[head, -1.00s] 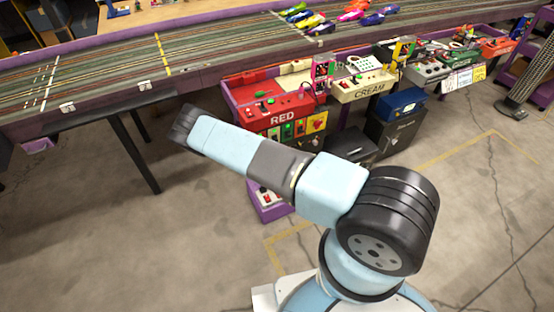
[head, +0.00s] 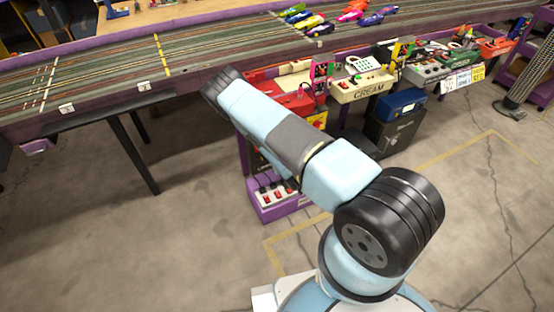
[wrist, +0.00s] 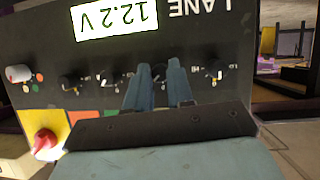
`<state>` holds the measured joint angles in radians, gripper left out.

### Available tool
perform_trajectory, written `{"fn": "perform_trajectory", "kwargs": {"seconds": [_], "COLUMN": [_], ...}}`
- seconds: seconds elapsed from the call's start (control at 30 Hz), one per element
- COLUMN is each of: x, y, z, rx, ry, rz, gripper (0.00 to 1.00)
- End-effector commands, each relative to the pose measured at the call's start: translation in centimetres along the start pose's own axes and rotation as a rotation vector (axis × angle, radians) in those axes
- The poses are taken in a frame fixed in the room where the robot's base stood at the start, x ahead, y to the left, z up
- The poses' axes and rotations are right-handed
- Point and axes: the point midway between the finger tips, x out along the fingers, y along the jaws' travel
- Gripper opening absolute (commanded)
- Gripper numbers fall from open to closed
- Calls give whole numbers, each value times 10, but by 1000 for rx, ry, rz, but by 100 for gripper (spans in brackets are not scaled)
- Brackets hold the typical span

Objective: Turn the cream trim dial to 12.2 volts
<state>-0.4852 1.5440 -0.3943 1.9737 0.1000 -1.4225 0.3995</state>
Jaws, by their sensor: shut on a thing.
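In the wrist view, a dark control panel (wrist: 215,45) appears upside down. Its lit display (wrist: 115,17) reads 12.2 V. A row of small dark dials runs below the display, and one dial (wrist: 160,73) sits between the fingertips of my gripper (wrist: 160,77). My gripper is shut on this dial, which the fingers partly cover. Its colour marking cannot be read. In the head view my arm hides the gripper and panel. The cream station (head: 362,88), lettered CREAM, shows to the right of my arm.
In the wrist view, a whitish knob (wrist: 18,74) is at the left, with a red knob (wrist: 45,143) on a yellow plate below. In the head view, the red station (head: 290,95) is partly behind my arm. Floor at left is clear.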

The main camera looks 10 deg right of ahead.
Motion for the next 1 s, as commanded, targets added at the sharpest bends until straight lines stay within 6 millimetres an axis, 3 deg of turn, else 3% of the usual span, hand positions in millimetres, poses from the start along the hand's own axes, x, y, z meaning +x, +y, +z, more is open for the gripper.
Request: {"fn": "perform_trajectory", "kwargs": {"seconds": [0.23,0.27,0.5,0.8,1.0], "x": [0,0,0,-4,-29], "y": [1,1,0,0,1], "z": [1,1,1,0,1], "rx": [0,0,-1,0,1], "ry": [-3,-3,-2,-2,-4], "rz": [2,2,2,2,3], "gripper": [0,25,46,46,46]}}
